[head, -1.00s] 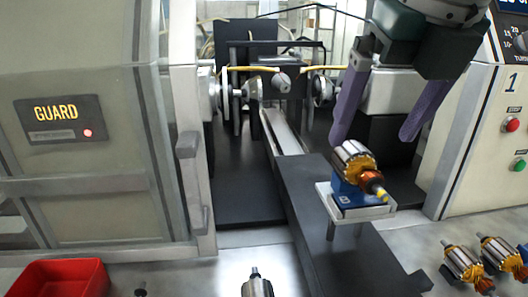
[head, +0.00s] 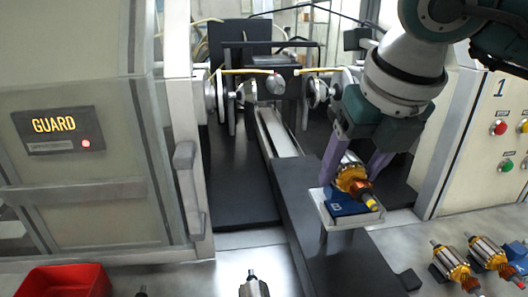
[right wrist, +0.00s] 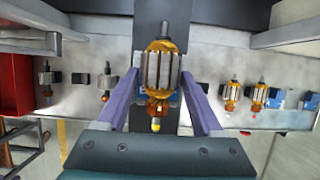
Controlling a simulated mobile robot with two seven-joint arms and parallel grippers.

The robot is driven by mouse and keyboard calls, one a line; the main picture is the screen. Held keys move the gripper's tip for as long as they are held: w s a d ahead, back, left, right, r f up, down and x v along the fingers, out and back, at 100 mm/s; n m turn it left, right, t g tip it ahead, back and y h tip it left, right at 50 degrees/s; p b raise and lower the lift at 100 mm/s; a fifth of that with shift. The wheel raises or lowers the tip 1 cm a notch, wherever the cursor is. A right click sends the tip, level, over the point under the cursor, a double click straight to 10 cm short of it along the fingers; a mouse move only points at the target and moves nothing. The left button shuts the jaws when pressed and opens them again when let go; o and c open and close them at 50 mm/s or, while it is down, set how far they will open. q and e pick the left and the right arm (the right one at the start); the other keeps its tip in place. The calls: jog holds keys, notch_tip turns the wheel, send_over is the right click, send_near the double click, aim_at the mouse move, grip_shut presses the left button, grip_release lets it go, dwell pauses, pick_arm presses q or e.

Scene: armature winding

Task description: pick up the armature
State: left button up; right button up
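The armature (head: 351,179), with a silver laminated core, yellow and copper windings and a yellow-tipped shaft, sits on a blue block marked B (head: 341,207) on a small light plate (head: 325,216). My right gripper (head: 349,176) is open, with its purple fingers reaching down on either side of this armature. In the right wrist view the armature (right wrist: 161,72) lies between the two fingers (right wrist: 157,84), with a visible gap on each side. My left gripper is not in view.
More armatures (head: 452,262) stand on the bench at the lower right, and another (head: 253,286) at the bottom centre. A red bin (head: 68,281) is at the lower left. The guard panel (head: 75,140) stands at the left and the button panel (head: 500,150) at the right.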

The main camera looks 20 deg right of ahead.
grip_shut()
dwell(0.3)
jog(key=shift+r, duration=0.1)
